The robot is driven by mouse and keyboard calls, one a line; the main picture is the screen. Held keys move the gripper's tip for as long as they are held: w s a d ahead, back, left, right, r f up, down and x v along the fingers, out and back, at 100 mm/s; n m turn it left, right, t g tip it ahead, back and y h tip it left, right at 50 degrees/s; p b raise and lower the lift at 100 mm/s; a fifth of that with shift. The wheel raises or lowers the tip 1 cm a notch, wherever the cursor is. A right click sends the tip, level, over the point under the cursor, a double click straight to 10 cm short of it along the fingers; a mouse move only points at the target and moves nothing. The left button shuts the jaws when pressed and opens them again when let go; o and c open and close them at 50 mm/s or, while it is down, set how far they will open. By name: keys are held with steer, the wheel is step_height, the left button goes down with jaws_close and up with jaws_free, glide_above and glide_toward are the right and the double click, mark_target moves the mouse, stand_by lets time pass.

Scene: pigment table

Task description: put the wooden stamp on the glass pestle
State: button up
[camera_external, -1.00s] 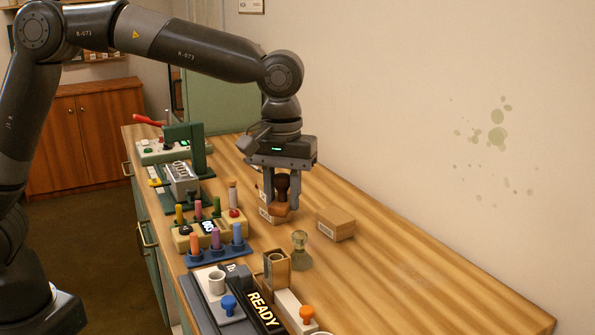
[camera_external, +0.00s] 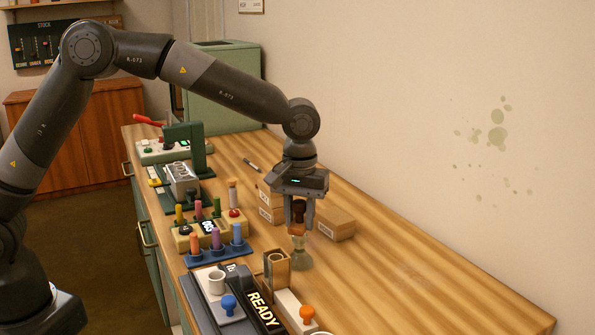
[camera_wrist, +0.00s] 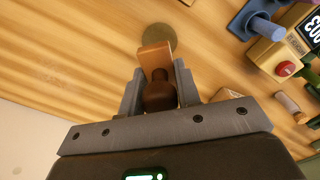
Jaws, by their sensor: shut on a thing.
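The wooden stamp (camera_external: 298,227) has a dark brown handle and a lighter wooden base. My gripper (camera_external: 299,222) is shut on it and holds it upright, directly above the glass pestle. In the wrist view the stamp (camera_wrist: 157,85) sits between my two fingers (camera_wrist: 159,92). The glass pestle (camera_external: 300,259) is a pale, clear greenish piece standing on the table. In the wrist view the glass pestle (camera_wrist: 158,38) shows as a round olive disc partly hidden behind the stamp's base. I cannot tell whether the stamp's base touches the pestle's top.
A wooden holder (camera_external: 277,270) is just in front of the pestle. A blue rack (camera_external: 217,254) is at the left. The table's right side is clear.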

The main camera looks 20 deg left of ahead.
mark_target(299, 200)
steer(key=shift+f, duration=0.3)
steer(key=o, duration=1)
steer(key=shift+f, duration=0.15)
step_height(299, 200, up, 12)
steer(key=shift+r, duration=0.2)
